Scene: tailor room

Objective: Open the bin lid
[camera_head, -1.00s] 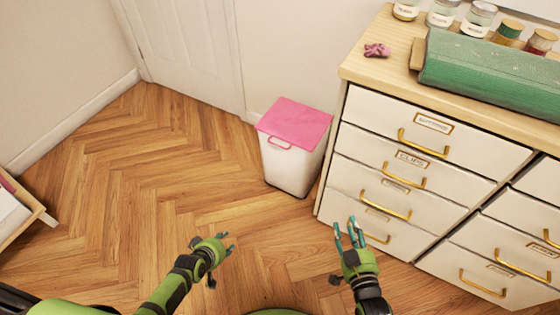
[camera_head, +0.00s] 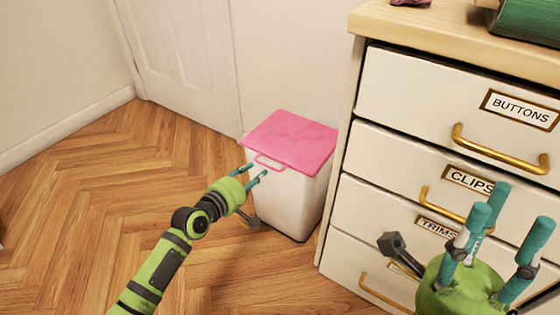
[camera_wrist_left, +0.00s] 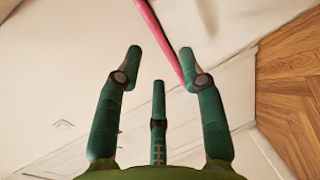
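The white bin (camera_head: 290,197) stands on the floor with its pink lid (camera_head: 295,138) shut flat on top. A pink loop handle (camera_head: 269,163) sticks out from the lid's front edge. My left gripper (camera_head: 252,174) is open and empty, its fingertips close below and left of the handle; I cannot tell if they touch. In the left wrist view the left gripper (camera_wrist_left: 160,65) has its fingers spread, and a pink strip of the lid (camera_wrist_left: 160,42) runs behind them. My right gripper (camera_head: 512,210) is open and empty before the drawers.
A white drawer cabinet (camera_head: 430,133) with gold handles stands close to the bin's right. A white door (camera_head: 185,55) and wall are behind the bin. The wooden floor (camera_head: 90,200) to the left is clear.

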